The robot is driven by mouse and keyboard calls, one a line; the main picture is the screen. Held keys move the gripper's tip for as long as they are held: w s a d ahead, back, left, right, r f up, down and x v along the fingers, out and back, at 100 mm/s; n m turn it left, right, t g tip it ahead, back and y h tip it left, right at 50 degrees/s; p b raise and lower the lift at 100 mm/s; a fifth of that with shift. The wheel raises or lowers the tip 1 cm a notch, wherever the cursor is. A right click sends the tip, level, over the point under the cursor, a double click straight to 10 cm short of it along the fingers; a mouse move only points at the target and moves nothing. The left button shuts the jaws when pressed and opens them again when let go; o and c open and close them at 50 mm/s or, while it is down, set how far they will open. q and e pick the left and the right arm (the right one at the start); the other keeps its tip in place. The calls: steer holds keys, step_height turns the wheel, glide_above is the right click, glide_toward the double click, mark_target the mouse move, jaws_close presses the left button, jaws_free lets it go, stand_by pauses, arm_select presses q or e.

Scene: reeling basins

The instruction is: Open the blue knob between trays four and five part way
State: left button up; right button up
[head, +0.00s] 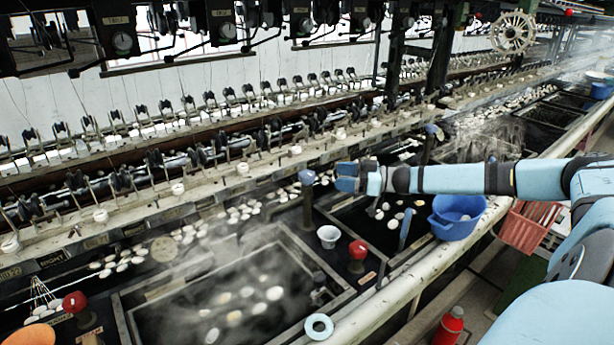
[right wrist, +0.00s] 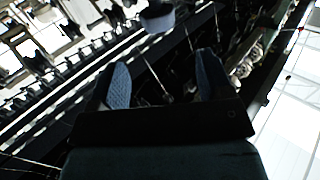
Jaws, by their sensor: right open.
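A blue knob (head: 307,177) tops a dark upright post between two basin trays in the head view. My right gripper (head: 340,178) is level with it, just to its right, with its fingers pointing toward it. A small gap shows between fingertips and knob. In the right wrist view the open gripper (right wrist: 162,78) has nothing between its fingers. A rounded pale-topped thing (right wrist: 157,18), probably the knob, lies beyond the fingertips. A second blue knob (head: 431,128) stands farther back right. Tray numbers are not readable. My left gripper is not in view.
A steaming tray (head: 285,235) with white cocoons lies in front. Red knobs (head: 358,249) (head: 75,302) stand lower on the deck. A white cup (head: 328,236) is below my gripper. A blue basin (head: 457,214) sits on the front ledge under my right arm. Reeling machinery runs behind.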

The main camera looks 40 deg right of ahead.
mark_target(307, 173)
steer(key=x, duration=1)
steer(key=c, duration=0.9)
